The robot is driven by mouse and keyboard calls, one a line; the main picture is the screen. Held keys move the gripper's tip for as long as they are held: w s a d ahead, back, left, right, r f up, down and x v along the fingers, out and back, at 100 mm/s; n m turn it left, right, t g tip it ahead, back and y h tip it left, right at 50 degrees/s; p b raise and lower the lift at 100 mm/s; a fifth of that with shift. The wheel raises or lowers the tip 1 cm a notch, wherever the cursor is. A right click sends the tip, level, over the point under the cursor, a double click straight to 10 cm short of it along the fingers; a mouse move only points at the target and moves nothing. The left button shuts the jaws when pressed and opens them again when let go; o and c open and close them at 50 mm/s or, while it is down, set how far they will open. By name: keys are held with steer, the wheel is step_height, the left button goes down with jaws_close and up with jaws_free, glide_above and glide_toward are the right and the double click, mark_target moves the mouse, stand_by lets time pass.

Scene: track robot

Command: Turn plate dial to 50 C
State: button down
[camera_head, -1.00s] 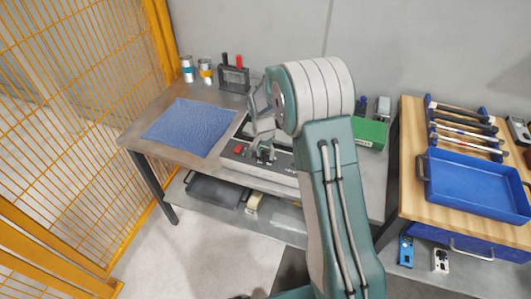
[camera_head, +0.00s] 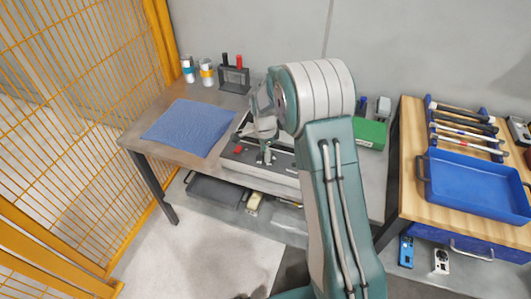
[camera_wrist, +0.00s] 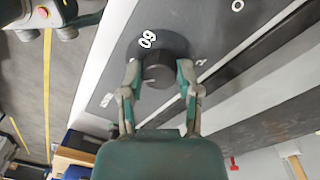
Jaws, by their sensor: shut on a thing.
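The hot plate (camera_head: 228,160) is a grey box with a dark front panel on the metal bench. In the wrist view its dark front panel (camera_wrist: 215,45) runs diagonally. The round black dial (camera_wrist: 157,68) is on that panel, with the marking 60 showing just above it. My gripper (camera_wrist: 160,82) has its two fingers on either side of the dial and is shut on it. In the head view my gripper (camera_head: 266,154) is at the plate's front, and my arm hides part of the plate. Other dial markings are partly hidden by the fingers.
A red switch (camera_head: 238,150) is on the plate's front, left of my gripper. A blue mat (camera_head: 188,126) lies to the left. A rack (camera_head: 234,78) and two cans stand behind. A green box (camera_head: 371,134) is to the right of my arm.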

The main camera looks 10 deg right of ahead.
steer(key=shift+a+f+m, duration=0.1)
steer(key=shift+m, duration=0.6)
steer(key=shift+c, duration=1.5)
jaws_free()
steer(key=shift+w, duration=0.1)
step_height(320, 180, up, 12)
steer(key=shift+w, duration=0.35)
